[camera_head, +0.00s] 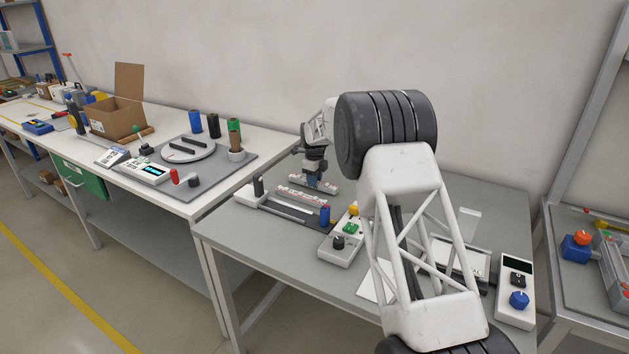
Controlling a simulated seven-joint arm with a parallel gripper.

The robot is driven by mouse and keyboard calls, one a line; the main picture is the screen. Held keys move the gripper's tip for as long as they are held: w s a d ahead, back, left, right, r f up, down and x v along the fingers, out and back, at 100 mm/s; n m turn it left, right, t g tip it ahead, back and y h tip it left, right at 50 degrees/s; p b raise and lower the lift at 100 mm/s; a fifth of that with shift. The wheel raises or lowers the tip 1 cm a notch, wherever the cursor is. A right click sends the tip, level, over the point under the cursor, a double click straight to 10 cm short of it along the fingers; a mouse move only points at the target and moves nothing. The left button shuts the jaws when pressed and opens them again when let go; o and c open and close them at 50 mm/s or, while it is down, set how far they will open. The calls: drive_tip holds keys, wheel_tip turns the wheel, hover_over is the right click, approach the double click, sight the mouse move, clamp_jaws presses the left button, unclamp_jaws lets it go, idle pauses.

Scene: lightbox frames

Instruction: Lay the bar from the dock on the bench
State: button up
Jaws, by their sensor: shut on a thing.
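My gripper (313,182) points down at the back of the near grey bench (262,228). It is shut on a pale bar (328,188) with reddish marks, held crosswise just above or behind a dock (270,207). The dock is a low dark base with a pale strip with red marks along it and a grey rail in front. I cannot tell whether the held bar is clear of the dock. My arm's large links hide part of the bench to the right.
Another box with a blue knob (516,291) is at the bench's right. A white bench (60,128) with a turntable (188,149) stands left. Bare bench lies at the front left.

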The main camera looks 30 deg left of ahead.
drive_tip(key=shift+f, duration=0.2)
drive_tip(key=shift+f, duration=0.15)
drive_tip(key=o, duration=1)
drive_tip(key=shift+c, duration=0.2)
wheel_tip(320, 180, up, 12)
idle(1.1)
